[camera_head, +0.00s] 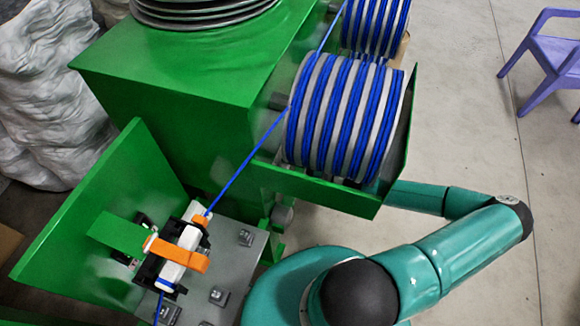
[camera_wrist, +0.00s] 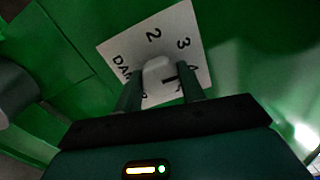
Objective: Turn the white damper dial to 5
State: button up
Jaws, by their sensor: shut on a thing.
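The white damper dial (camera_wrist: 156,66) is in the wrist view, at the middle of a tilted white plate (camera_wrist: 127,46) on a green panel. The plate shows the black numbers 2, 3 and part of a 4, and lettering that starts with "DA". A short dark mark shows on or beside the dial's near side; I cannot tell which number it points to. My gripper (camera_wrist: 159,76) is shut on the dial, one dark finger on each side. The fingers hide the lower part of the plate, and no 5 is visible. In the head view the dial and my gripper are hidden.
In the head view, a green machine (camera_head: 180,75) carries drums wound with blue cable (camera_head: 345,118). The cable runs down to a white block with orange levers (camera_head: 183,262) on a grey plate. A purple chair (camera_head: 550,50) stands at the right on open concrete floor.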

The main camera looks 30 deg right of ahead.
jog(key=shift+m, duration=4.4)
jog(key=o, duration=1)
jog(key=shift+c, duration=0.2)
jog(key=v, duration=1.3)
jog(key=shift+s+d, duration=0.2)
jog(key=shift+s, duration=0.25)
